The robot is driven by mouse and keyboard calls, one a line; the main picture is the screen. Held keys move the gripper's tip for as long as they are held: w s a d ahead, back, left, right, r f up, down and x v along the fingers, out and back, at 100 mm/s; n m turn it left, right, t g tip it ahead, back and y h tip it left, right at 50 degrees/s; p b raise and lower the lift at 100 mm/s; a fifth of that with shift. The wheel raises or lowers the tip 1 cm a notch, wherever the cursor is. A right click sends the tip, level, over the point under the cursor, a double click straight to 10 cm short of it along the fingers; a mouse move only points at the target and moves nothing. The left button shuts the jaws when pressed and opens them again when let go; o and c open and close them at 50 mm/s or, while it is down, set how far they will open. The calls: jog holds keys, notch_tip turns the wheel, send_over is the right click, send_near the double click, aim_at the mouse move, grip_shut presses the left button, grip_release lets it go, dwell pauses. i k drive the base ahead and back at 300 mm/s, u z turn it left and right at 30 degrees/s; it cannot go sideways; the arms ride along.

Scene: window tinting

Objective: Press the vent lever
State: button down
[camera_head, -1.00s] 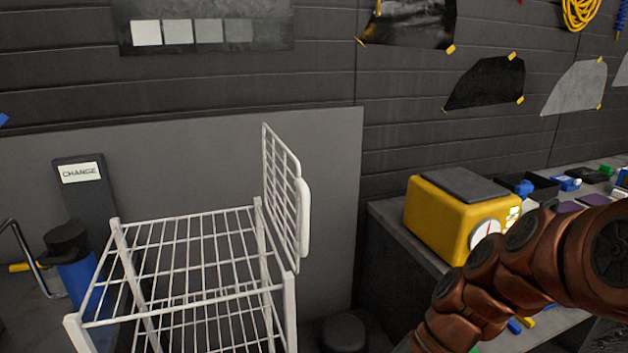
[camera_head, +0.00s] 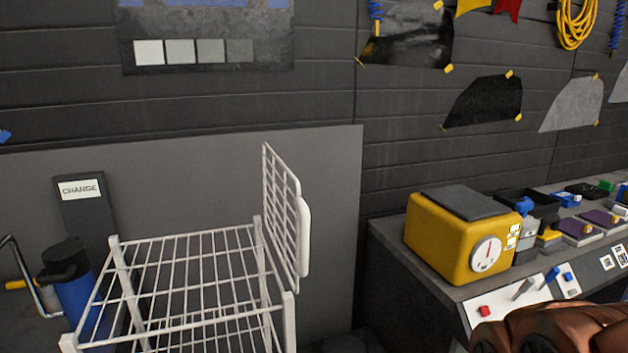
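A white control panel (camera_head: 508,301) lies on the front of the grey bench at the lower right. It carries a red button (camera_head: 485,311), a tilted grey lever (camera_head: 522,289) and a blue-tipped switch (camera_head: 551,276). No label reading "vent" is legible, so I cannot tell for certain which control is the vent lever. My brown arm covers the lower right corner, just below the panel. My gripper is out of view, so its opening is hidden.
A yellow box with a dial (camera_head: 462,235) stands on the grey bench (camera_head: 407,262), with small containers to its right. A white wire rack (camera_head: 190,262) fills the lower middle. A blue canister (camera_head: 76,296) and a "CHANGE" sign (camera_head: 80,190) are at the left.

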aim_at(528, 284)
jog(key=u, duration=2.85)
jog(key=k, duration=2.3)
jog(key=z, duration=2.2)
